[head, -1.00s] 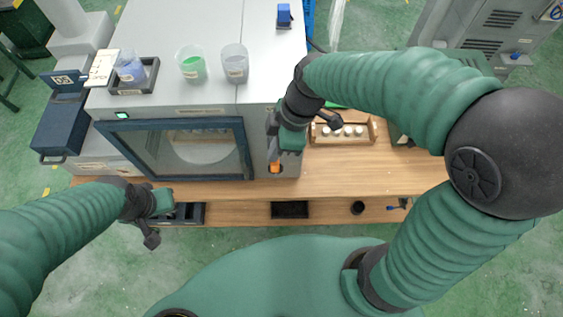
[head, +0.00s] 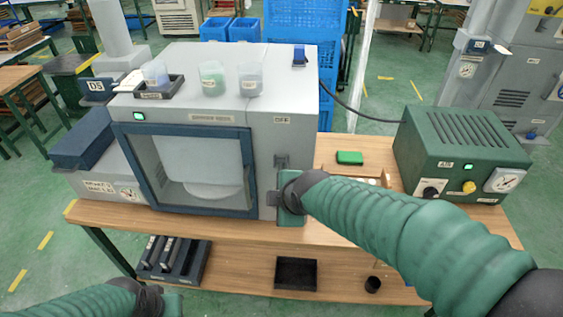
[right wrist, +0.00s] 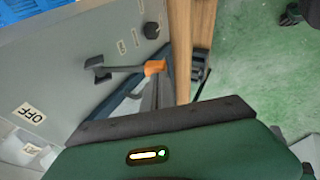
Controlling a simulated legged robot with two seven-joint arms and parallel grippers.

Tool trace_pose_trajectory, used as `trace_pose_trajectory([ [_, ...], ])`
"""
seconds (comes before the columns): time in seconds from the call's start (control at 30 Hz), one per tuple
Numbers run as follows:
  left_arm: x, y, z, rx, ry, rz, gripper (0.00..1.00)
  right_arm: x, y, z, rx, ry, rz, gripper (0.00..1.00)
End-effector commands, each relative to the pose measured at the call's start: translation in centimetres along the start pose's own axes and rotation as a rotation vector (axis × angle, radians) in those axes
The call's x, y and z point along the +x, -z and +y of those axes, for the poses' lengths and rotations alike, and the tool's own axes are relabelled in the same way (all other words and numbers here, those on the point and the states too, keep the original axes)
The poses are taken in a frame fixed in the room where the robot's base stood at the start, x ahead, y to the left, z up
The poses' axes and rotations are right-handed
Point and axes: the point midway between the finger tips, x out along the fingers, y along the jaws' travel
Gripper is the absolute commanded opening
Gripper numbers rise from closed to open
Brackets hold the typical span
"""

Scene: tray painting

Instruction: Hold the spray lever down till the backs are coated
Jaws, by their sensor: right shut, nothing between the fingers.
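The grey spray booth (head: 295,140) stands on the table with its blue-framed glass door (head: 185,165) shut. A pale round turntable (head: 212,190) shows dimly inside; I cannot make out any coating on it. The spray lever is on the booth's right front panel. Its dark mount (head: 281,160) shows in the head view; the right wrist view shows the lever's orange tip (right wrist: 155,68), pointing towards the table. My right gripper (head: 273,198) is shut and empty, beside the lever's lower end; contact is unclear. My left gripper (head: 160,303) is at the bottom left edge, its fingers unclear.
Cups (head: 212,78) and a dark holder (head: 160,88) stand on the booth top. A green block (head: 349,158) lies behind my right arm. A rack (head: 172,262) and black tray (head: 296,273) are on the lower shelf.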

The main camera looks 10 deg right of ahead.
Motion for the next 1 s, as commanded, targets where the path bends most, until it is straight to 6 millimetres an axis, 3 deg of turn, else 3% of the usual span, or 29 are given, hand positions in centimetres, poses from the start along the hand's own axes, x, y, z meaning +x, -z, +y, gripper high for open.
trace_pose_trajectory([
  [0.3,0.59,-0.13,0.01,0.000,0.000,0.000,0.00,1.03,-0.48,-0.65,0.003,0.003,-0.004,0.00],
  [1.0,0.66,-0.16,0.00,0.000,0.000,0.000,0.00,1.29,-0.62,-1.15,0.003,0.015,-0.007,0.00],
])
